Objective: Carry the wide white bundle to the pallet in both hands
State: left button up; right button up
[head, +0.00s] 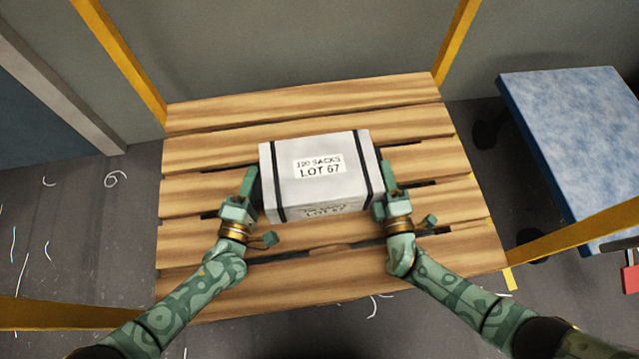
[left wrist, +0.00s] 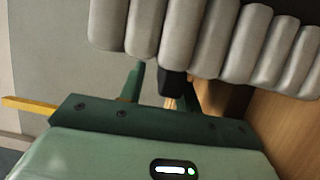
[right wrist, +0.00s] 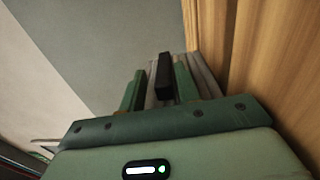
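The wide white bundle (head: 325,190) sits on the slatted wooden pallet (head: 310,97), near its middle. It has two black straps and a label reading LOT 67. My left gripper (head: 249,185) is at its left side and my right gripper (head: 388,182) at its right side. In the left wrist view, the bundle's grey rounded folds (left wrist: 210,40) fill the top. A black handle-like piece (left wrist: 172,82) shows by the fingers, with a gap to one finger. In the right wrist view, a similar black piece (right wrist: 163,78) stands between two parted green fingers. Both grippers look open around these pieces.
A blue-topped table (head: 575,125) stands at the right. Yellow posts and rails (head: 120,60) surround the pallet. A grey wall (head: 290,45) is behind. The pallet has bare slats around the bundle, and pale thread scraps lie on the dark floor.

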dwell(0.4)
pick_arm(q)
jog(key=o, duration=0.8)
jog(key=shift+s, duration=0.1)
jog(key=v, duration=0.7)
jog(key=shift+s, duration=0.2)
pick_arm(e)
jog(key=o, duration=0.8)
jog(key=d, duration=0.7)
jog(key=shift+s, duration=0.4)
